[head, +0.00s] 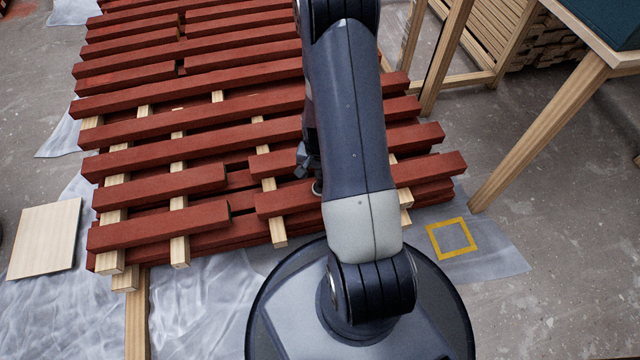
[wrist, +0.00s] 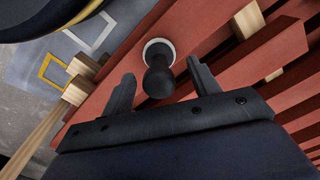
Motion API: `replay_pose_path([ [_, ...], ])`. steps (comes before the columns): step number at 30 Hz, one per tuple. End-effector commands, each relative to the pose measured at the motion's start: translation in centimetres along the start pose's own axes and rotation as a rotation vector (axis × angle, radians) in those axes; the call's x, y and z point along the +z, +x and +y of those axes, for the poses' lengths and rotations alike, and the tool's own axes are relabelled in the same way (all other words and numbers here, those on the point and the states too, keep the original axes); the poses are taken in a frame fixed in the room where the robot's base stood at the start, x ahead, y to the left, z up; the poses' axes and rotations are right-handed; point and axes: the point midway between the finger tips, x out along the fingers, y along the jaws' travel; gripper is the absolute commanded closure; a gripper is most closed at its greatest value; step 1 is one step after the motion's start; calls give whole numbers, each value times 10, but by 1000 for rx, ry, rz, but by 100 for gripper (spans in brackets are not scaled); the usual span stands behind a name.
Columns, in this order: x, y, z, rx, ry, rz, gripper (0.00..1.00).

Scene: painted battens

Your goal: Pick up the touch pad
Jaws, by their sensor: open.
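The touch pad (wrist: 158,80) appears to be the small black knob with a pale round base in the wrist view. It stands on a red batten (wrist: 125,75). My gripper (wrist: 160,70) is open, with one finger on each side of the knob in the picture. No contact shows, and I cannot tell how far the fingertips are above or behind it. In the head view my arm hides most of the gripper (head: 306,162); a small part of the touch pad (head: 317,188) shows just below it.
Red battens (head: 160,157) lie in rows on pale wooden bearers (head: 179,247), with gaps between them. A yellow square outline (head: 452,238) marks the grey sheet at right. A wooden table leg (head: 540,133) stands at right. A pale board (head: 45,238) lies at left.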

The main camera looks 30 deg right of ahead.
Motion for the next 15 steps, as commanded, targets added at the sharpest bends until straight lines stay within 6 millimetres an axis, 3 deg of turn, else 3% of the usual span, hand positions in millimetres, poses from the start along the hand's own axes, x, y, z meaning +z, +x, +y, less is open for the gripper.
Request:
replay_pose_path([
  [7, -3, 40, 3, 2, 0, -3, 42],
  [15, -3, 41, 2, 1, 0, 0, 42],
])
